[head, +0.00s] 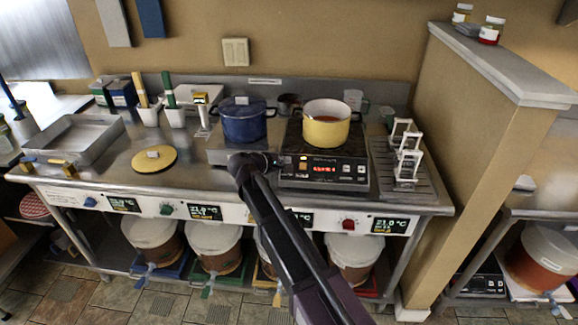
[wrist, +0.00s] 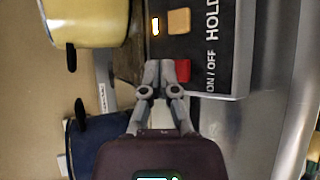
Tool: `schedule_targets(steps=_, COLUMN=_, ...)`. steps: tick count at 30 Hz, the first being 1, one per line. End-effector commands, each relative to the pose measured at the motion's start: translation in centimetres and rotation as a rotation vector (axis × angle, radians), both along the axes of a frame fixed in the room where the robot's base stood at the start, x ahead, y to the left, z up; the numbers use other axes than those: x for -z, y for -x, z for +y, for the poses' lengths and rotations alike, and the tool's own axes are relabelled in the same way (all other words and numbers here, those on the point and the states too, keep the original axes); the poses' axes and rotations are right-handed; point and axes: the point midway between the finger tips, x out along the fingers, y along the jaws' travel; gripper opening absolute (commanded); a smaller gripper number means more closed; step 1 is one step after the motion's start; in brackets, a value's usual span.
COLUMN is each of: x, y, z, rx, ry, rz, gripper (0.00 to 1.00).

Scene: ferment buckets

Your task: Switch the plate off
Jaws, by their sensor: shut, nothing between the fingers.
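The plate (head: 320,174) is a black hot plate on the steel counter, with a lit red display (head: 324,169) on its front panel. A yellow pot (head: 326,132) stands on it. In the wrist view, its panel (wrist: 215,50) shows a red button (wrist: 182,70) beside the words ON/OFF. A tan button (wrist: 179,21) with a lit amber lamp is by the word HOLD. My gripper (wrist: 163,66) is shut and empty, its fingertips right beside the red button; I cannot tell whether they touch it. In the head view my gripper (head: 278,162) is at the panel's left end.
A blue lidded pot (head: 244,122) stands on a grey unit left of the plate. A drain rack (head: 400,160) with white stands is on its right. A yellow disc (head: 154,159) lies further left. Several buckets (head: 214,245) stand under the counter.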

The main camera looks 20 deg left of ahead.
Motion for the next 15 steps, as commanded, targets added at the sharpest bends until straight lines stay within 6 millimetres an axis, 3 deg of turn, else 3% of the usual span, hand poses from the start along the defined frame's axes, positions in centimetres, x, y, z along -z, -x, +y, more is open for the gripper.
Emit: schedule_targets(steps=15, x=0.81, y=-0.41, z=0.06, rx=0.001, ry=0.000, rz=0.000, gripper=0.00)
